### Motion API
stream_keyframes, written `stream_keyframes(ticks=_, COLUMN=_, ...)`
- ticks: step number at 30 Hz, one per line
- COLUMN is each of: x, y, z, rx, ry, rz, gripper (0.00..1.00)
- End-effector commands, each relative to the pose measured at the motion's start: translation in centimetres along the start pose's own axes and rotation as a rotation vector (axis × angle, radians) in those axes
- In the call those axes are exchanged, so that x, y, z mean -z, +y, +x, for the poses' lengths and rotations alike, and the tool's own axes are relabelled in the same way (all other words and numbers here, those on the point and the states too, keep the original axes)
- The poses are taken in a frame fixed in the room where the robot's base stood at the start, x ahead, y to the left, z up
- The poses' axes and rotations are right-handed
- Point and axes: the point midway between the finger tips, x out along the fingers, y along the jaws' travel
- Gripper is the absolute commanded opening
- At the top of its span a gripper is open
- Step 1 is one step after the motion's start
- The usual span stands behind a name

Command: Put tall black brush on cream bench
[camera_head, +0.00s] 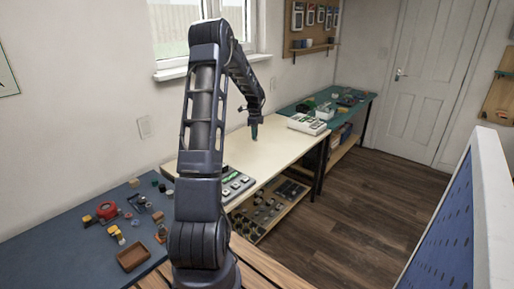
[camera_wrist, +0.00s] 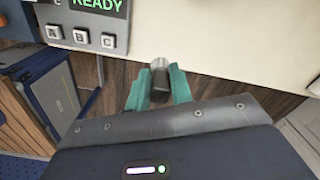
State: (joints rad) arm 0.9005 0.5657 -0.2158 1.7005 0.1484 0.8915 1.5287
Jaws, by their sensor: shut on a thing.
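My gripper (camera_wrist: 158,88) has teal fingers shut on a dark object with a greyish rounded end, which I take to be the tall black brush (camera_wrist: 159,88). Only a short part of it shows between the fingers. In the wrist view they overlap the front edge of the cream bench (camera_wrist: 220,40), with dark floor behind them lower down. In the head view my gripper (camera_head: 254,132) hangs at the cream bench (camera_head: 265,152); the brush is too small to make out there, and I cannot tell whether it touches the top.
A grey device (camera_wrist: 88,38) marked READY, with lettered keys, sits at the bench edge in the wrist view. In the head view, a white-grey device (camera_head: 308,124) stands at the bench's far end. A blue-grey bench (camera_head: 60,235) holds small items. The cream bench's middle is clear.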

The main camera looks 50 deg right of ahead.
Motion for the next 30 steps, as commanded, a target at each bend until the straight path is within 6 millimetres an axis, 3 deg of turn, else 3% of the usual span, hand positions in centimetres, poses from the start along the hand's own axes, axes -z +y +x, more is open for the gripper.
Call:
stream_keyframes(ticks=5, x=1.3, y=-0.1, z=0.8, rx=-0.001, ry=0.000, rz=0.040, gripper=0.00)
stream_keyframes(ticks=21, x=1.2, y=0.0, z=12.1, rx=-0.003, ry=-0.001, rz=0.039, gripper=0.00)
stream_keyframes(ticks=25, x=1.3, y=-0.1, z=14.3, rx=-0.002, ry=0.000, rz=0.039, gripper=0.00)
stream_keyframes(ticks=30, x=1.2, y=-0.1, z=15.6, rx=0.000, ry=-0.001, rz=0.038, gripper=0.00)
